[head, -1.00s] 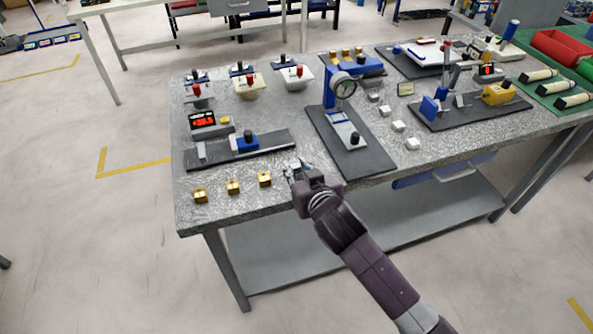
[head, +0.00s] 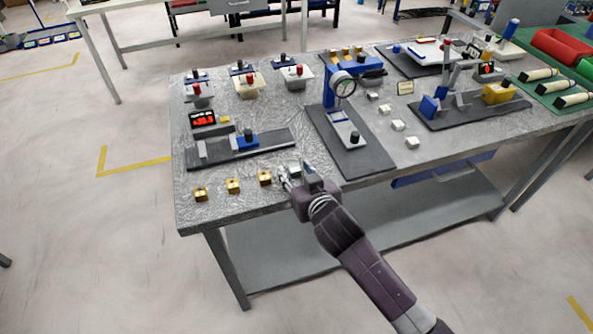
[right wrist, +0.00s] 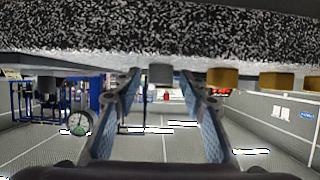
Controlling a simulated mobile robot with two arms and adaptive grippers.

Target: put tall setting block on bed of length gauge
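A small grey block (right wrist: 161,74) stands on the table between the spread fingers of my right gripper (right wrist: 160,95) in the right wrist view, which shows the tabletop upside down. A gap shows on each side of the block. In the head view my right gripper (head: 296,172) is at the table's front edge, right of the brass blocks. I cannot tell for sure which block is the tall setting block. A bench gauge with a dark bed (head: 272,142), a blue slider (head: 246,140) and a red digital display (head: 203,119) lies behind and left of the gripper. My left gripper is not in view.
Brass blocks (head: 233,186) stand in a row left of the gripper. A dial gauge stand (head: 343,90) on a dark base is behind and right. Several small pale blocks (head: 398,125) stand right of it. Another gauge with a yellow part (head: 498,93) is further right.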

